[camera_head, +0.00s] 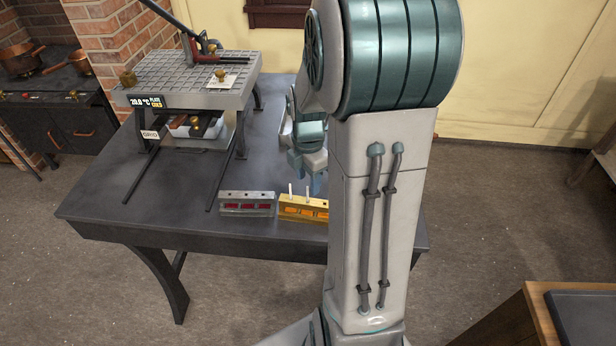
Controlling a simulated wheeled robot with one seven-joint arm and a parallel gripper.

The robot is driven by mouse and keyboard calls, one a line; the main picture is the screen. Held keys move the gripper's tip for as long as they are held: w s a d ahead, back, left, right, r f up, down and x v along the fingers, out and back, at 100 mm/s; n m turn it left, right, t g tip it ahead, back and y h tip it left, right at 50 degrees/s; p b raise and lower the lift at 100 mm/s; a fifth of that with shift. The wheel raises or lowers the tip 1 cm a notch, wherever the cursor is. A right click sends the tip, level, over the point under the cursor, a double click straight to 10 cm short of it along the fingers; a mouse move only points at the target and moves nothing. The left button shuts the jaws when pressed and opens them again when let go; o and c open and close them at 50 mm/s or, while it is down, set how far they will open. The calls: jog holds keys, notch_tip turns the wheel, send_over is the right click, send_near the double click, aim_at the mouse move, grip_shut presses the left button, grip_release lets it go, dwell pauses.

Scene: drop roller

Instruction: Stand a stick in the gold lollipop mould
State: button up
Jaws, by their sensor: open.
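The gold lollipop mould (303,214) sits near the front edge of the dark table, with orange-red windows in its front. My arm hides its right end. A thin white stick (291,188) stands upright at the mould's top left. A second pale stick (308,192) shows to its right, just in front of my gripper; I cannot tell surely that it stands in the mould. My gripper (317,187) is open, pointing down behind and above the gold mould, partly hidden by my arm. I see nothing held between its fingers.
A silver mould (247,209) with dark red windows stands just left of the gold one. A grey gridded machine (190,85) on legs, with a white tub (190,128) under it, fills the back left of the table (150,205). The table's front left is mostly clear.

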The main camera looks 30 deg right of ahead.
jog(key=shift+r, duration=0.1)
dwell(0.3)
jog(key=shift+r+p, duration=0.75)
jog(key=shift+r, duration=0.25)
jog(key=shift+r+p, duration=1.95)
jog(key=shift+r, duration=0.5)
